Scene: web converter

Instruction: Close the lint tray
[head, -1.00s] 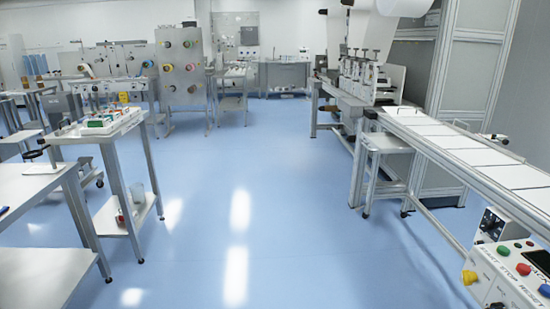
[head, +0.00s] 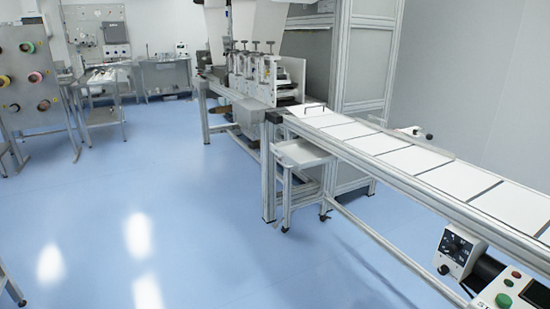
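Neither of my grippers is in view. The web converter (head: 268,78) stands at the back centre, with white rollers and web above it. A grey box-like part (head: 250,118) hangs under its near end and may be the lint tray, but I cannot tell. A shallow white tray-topped stand (head: 303,154) stands beside the frame, below the conveyor. Whether the lint tray is open or shut is too small to tell.
A long conveyor (head: 405,157) with white sheets runs from the machine to the right edge. A control box with a dial (head: 459,252) and a button panel (head: 510,296) are at the lower right. The blue floor (head: 190,215) is clear at left and centre.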

